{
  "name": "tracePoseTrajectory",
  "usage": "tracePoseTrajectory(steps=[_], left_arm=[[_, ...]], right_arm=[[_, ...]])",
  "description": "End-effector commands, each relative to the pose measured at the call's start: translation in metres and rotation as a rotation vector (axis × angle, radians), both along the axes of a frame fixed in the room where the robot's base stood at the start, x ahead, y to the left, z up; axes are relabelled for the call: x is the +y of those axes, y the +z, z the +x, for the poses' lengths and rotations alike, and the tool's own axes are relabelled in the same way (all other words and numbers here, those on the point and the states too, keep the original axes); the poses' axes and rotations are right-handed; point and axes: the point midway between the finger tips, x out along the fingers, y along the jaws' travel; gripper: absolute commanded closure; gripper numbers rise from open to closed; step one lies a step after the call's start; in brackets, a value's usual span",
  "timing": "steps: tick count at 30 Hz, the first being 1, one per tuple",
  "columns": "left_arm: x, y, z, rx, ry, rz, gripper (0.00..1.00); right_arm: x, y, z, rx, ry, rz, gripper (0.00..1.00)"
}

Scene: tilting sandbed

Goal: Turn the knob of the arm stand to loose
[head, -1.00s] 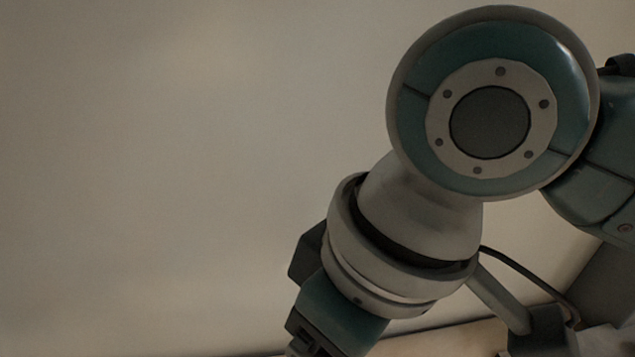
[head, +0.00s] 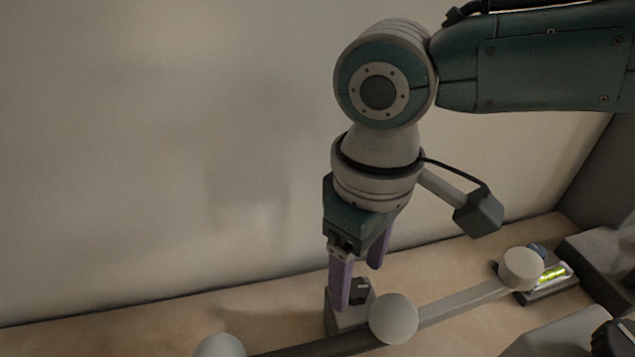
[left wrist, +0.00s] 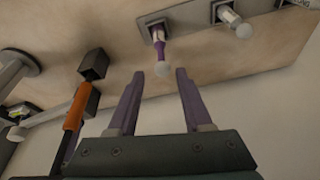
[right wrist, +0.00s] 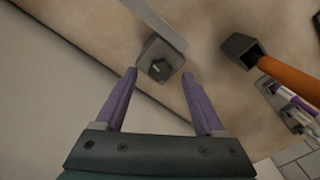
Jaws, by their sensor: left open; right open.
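The arm stand shows in the head view as a grey block (head: 343,319) with a small dark knob (head: 360,290) on top. In the right wrist view its block (right wrist: 160,50) and black knob (right wrist: 158,68) lie just beyond and between my fingertips. My right gripper (head: 358,283) points down at the stand in the head view, its purple fingers apart on either side of the knob; contact cannot be told. It also shows in the right wrist view (right wrist: 160,73), open and empty. My left gripper (left wrist: 158,75) is open in the left wrist view, away from the knob.
A grey bar (head: 455,306) runs past the stand, with white round ends (head: 393,318) near it. A level with a yellow-green vial (head: 551,276) lies right. A grey rack (left wrist: 195,17) holds white-tipped pegs.

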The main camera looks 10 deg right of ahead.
Motion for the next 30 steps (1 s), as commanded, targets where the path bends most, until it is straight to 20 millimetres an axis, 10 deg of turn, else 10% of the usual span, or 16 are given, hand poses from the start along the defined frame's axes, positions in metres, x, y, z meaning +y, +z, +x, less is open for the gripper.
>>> tracePoseTrajectory(steps=[14, 30], left_arm=[[0.0, -0.004, 0.0, 0.0, 0.0, 0.001, 0.5], [0.0, -0.004, 0.0, 0.0, 0.0, 0.001, 0.5]], right_arm=[[0.0, -0.019, 0.0, -0.001, 0.001, 0.001, 0.3], [0.0, -0.018, 0.0, -0.001, 0.001, 0.001, 0.91]])
